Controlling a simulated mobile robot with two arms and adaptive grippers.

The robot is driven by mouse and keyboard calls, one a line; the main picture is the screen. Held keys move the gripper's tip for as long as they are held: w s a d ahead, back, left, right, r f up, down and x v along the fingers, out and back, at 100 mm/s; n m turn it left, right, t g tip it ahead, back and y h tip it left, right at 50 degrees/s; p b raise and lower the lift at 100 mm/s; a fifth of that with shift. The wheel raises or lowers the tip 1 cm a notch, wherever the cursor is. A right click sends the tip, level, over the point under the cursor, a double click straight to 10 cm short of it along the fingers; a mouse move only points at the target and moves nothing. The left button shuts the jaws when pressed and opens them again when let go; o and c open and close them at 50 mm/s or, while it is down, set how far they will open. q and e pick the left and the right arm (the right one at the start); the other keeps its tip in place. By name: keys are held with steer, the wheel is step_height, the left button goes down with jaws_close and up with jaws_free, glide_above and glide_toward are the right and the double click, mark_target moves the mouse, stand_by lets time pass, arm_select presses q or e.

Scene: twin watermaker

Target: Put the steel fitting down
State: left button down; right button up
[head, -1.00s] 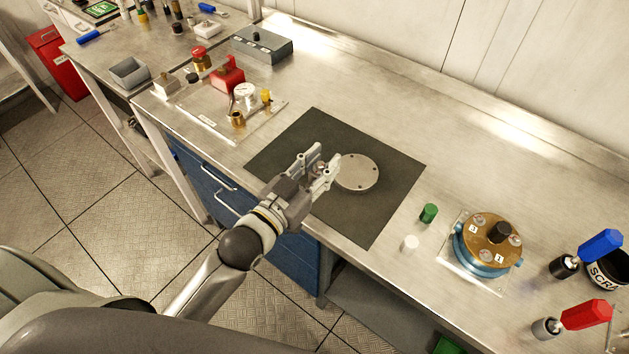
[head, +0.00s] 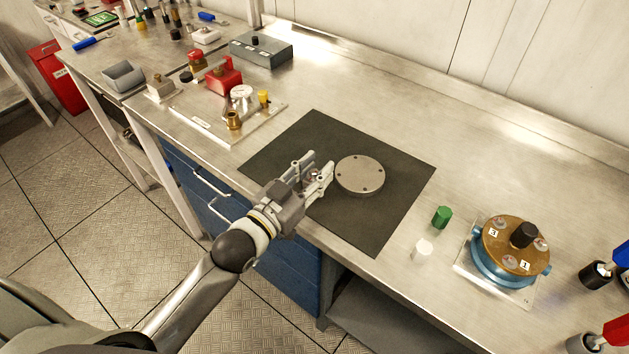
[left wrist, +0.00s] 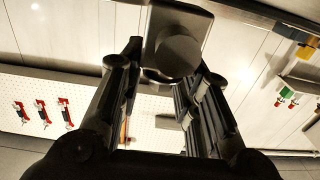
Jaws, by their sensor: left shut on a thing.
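My left gripper (head: 316,172) is above the left part of the dark mat (head: 388,222), just left of the round steel plate (head: 360,176). It is shut on the steel fitting, a small grey piece mostly hidden by the fingers in the head view. In the left wrist view the fitting (left wrist: 178,52) shows as a dark grey block with a round end between the fingers (left wrist: 160,85). I cannot tell whether it touches the mat. My right gripper is not in view.
A green cap (head: 441,217) and a white cap (head: 422,250) stand right of the mat, near a blue housing with a bronze top (head: 512,247). A tray (head: 207,130) with red and brass parts lies to the left. The bench behind the mat is clear.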

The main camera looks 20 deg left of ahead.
arm_select(q)
steer(key=shift+f, duration=0.1)
steer(key=shift+f, duration=0.1)
steer(key=c, duration=1.1)
jaws_free()
steer(key=shift+f, duration=0.15)
